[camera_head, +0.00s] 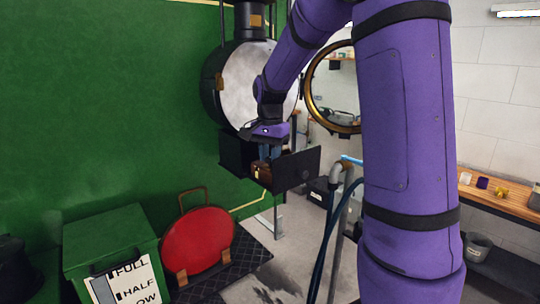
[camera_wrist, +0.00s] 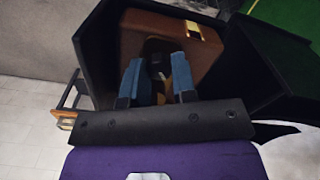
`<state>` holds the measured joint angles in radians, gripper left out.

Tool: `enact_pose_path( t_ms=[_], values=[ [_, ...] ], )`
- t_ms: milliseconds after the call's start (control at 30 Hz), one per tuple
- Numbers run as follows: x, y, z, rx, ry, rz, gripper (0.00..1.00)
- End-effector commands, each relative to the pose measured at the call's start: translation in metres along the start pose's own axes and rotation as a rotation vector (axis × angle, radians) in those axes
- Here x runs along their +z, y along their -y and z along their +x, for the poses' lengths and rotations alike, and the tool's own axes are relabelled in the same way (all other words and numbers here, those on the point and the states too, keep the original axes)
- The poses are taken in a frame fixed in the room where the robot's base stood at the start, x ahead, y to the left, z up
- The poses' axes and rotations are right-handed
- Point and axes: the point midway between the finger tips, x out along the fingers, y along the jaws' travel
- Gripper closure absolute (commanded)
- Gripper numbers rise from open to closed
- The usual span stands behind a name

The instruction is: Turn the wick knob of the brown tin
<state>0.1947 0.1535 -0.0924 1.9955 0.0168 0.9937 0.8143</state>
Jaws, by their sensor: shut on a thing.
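In the wrist view the brown tin (camera_wrist: 137,36) fills the box's interior and carries a small brass-coloured piece (camera_wrist: 193,29). My gripper (camera_head: 270,151) reaches down into the box from above. In the wrist view the blue fingers of my gripper (camera_wrist: 158,72) are shut on a small dark and yellowish part at the tin, likely the wick knob (camera_wrist: 159,76). The fingers hide much of that part.
The black box walls (camera_wrist: 98,55) stand close around my fingers. A round brass-rimmed glass (camera_head: 337,126) is behind my arm. A red disc (camera_head: 198,241) and green box (camera_head: 110,246) stand lower left. A grey pipe (camera_head: 341,215) rises right of the box. A wooden shelf (camera_head: 500,203) is far right.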

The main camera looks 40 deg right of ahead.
Motion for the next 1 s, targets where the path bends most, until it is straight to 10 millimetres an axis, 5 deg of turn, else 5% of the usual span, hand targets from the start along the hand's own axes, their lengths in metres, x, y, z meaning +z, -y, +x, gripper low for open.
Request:
enact_pose_path(
  t_ms=[1000],
  values=[
    [0.0000, 0.0006, -0.0006, -0.001, -0.002, -0.798, 0.98]
  ],
)
